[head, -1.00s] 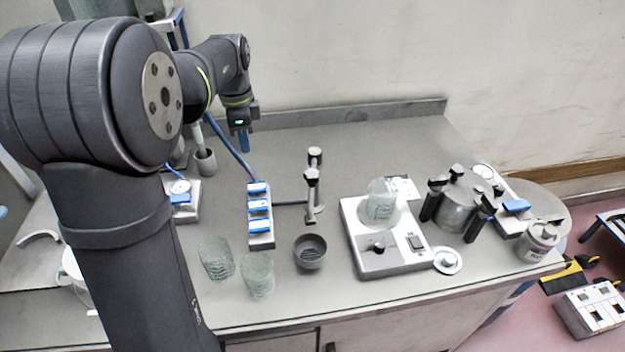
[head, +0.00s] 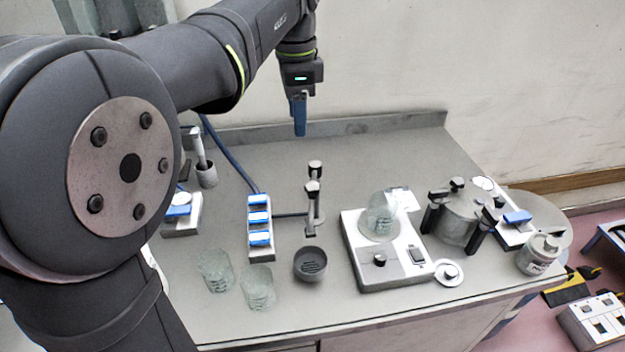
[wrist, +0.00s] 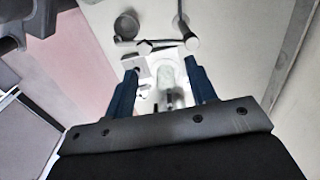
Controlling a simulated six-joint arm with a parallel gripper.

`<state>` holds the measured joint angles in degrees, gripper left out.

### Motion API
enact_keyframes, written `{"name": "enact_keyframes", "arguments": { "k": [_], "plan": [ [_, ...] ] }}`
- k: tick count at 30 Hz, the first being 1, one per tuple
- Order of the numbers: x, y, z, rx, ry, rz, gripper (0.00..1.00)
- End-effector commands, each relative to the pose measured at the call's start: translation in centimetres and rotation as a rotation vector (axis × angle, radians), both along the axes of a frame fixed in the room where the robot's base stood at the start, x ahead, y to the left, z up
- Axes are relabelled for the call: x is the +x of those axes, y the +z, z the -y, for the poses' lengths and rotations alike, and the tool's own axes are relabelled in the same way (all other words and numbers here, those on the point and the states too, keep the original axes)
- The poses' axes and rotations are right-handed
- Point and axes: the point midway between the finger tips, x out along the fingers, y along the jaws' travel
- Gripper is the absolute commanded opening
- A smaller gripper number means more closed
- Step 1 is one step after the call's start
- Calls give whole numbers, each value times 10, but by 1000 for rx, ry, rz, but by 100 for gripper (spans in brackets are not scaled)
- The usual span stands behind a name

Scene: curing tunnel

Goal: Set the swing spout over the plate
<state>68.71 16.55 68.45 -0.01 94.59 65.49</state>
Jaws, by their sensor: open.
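The swing spout (head: 314,205) looks like a slim metal fitting with black-capped posts, standing mid-bench behind a dark bowl. It also shows in the wrist view (wrist: 168,45), beyond my fingertips. The plate (head: 378,232) is the round pale top of a white hotplate unit to the spout's right, with a clear glass beaker (head: 381,212) on it. The spout stands apart from the plate, on its left. My gripper (head: 299,130) is in the air above the back of the bench, pointing down. In the wrist view its blue fingers (wrist: 163,82) are apart with nothing held.
The dark bowl (head: 310,263) sits in front of the spout. A blue switch strip (head: 260,226) and stacked glass dishes (head: 258,287) stand to the left. A metal pot with black clamps (head: 456,215) stands right of the hotplate. The bench's back middle is clear.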

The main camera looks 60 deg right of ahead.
Motion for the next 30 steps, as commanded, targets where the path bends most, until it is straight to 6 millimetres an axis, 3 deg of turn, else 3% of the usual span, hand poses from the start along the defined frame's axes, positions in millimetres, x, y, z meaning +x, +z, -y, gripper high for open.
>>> {"name": "enact_keyframes", "arguments": {
  "k": [1,3,8,14,30],
  "plan": [
    [-17,16,-3,-2,-11,1,51],
    [-32,30,-7,2,-15,-1,51],
    [-43,35,-12,8,-14,-3,51],
    [-43,4,-13,11,-14,-4,51],
    [-42,-109,-12,11,-14,-4,51]
  ]
}}
